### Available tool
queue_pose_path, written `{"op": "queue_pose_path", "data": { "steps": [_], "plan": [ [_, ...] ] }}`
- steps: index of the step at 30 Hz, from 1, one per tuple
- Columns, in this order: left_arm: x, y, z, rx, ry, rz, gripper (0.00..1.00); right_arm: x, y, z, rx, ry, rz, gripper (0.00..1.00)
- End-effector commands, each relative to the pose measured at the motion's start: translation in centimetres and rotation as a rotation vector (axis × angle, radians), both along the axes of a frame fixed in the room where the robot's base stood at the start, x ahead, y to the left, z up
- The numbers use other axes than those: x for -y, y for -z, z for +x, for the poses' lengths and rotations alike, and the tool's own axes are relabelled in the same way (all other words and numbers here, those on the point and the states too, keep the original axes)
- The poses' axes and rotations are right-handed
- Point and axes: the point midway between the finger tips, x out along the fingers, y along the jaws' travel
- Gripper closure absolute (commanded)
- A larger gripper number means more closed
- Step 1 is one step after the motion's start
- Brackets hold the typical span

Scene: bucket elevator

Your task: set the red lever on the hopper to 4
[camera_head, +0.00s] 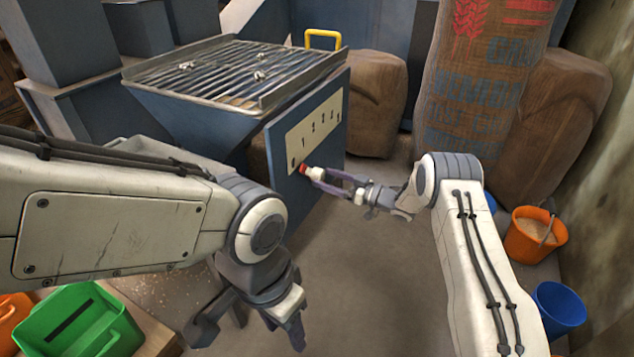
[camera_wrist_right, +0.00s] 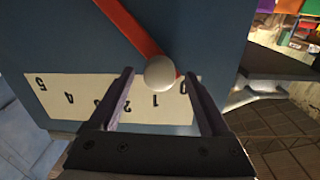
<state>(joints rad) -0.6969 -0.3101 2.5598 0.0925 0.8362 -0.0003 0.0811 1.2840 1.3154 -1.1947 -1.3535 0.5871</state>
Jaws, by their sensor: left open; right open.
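The blue hopper (camera_head: 190,122) stands at the upper left in the head view. Its side panel bears a pale number scale (camera_head: 313,127), seen upside down in the right wrist view (camera_wrist_right: 60,100), with figures from 0 to 5. The red lever (camera_wrist_right: 137,28) slants across the panel there, its red tip by the 0. Its pale round knob (camera_wrist_right: 160,72) stands between my right gripper's fingers. My right gripper (camera_head: 316,178) is open around the knob, with gaps visible on both sides. My left gripper (camera_head: 247,333) is open and empty, low over the floor.
A metal grate (camera_head: 215,75) tops the hopper, with a yellow handle (camera_head: 323,34) behind. Brown sacks (camera_head: 480,90) stand behind and right. An orange bucket (camera_head: 530,240) and a blue bucket (camera_head: 560,308) stand at right. A green bin (camera_head: 75,325) is at lower left. The middle floor is clear.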

Motion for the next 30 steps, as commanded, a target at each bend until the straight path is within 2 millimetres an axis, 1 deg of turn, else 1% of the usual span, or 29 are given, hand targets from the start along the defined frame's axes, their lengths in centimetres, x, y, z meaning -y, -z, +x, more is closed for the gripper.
{"op": "queue_pose_path", "data": {
  "steps": [1,3,7,11,18,20,21,23,24,25,30],
  "plan": [
    [0.0,1.0,0.0,0.0,0.0,0.0,0.5,-0.9,0.4,0.4,0.002,-0.002,0.0,0.19],
    [0.0,1.5,0.0,0.0,0.0,0.0,0.5,-1.8,0.3,1.0,0.004,-0.002,0.0,0.19],
    [0.0,2.0,0.0,0.0,0.0,0.0,0.5,-2.8,0.2,1.6,0.001,0.0,0.0,0.19],
    [0.0,2.1,0.0,0.0,0.0,0.0,0.5,-3.3,0.0,1.9,0.0,0.001,0.0,0.19],
    [0.0,2.1,0.0,0.0,0.0,0.0,0.5,-3.3,-0.1,1.9,0.0,0.002,0.0,0.19],
    [0.0,2.1,0.0,0.0,0.0,0.0,0.5,-3.3,-0.1,1.9,0.0,0.002,0.0,0.42],
    [0.0,2.1,0.0,0.0,0.0,0.0,0.5,-3.3,-0.1,1.9,0.0,0.002,0.0,0.57],
    [0.0,2.1,0.0,0.0,0.0,0.0,0.5,-3.3,-0.1,1.9,0.0,0.002,0.0,0.8],
    [0.0,2.1,0.0,0.0,0.0,0.0,0.5,-3.3,0.0,1.9,0.0,0.002,0.0,0.95],
    [0.0,2.1,0.0,0.0,0.0,0.0,0.5,-3.3,0.0,1.9,0.0,0.002,0.0,1.0],
    [0.0,2.0,0.0,0.0,0.0,0.0,0.5,-3.2,0.0,1.9,-0.001,0.003,-0.001,1.0]
  ]
}}
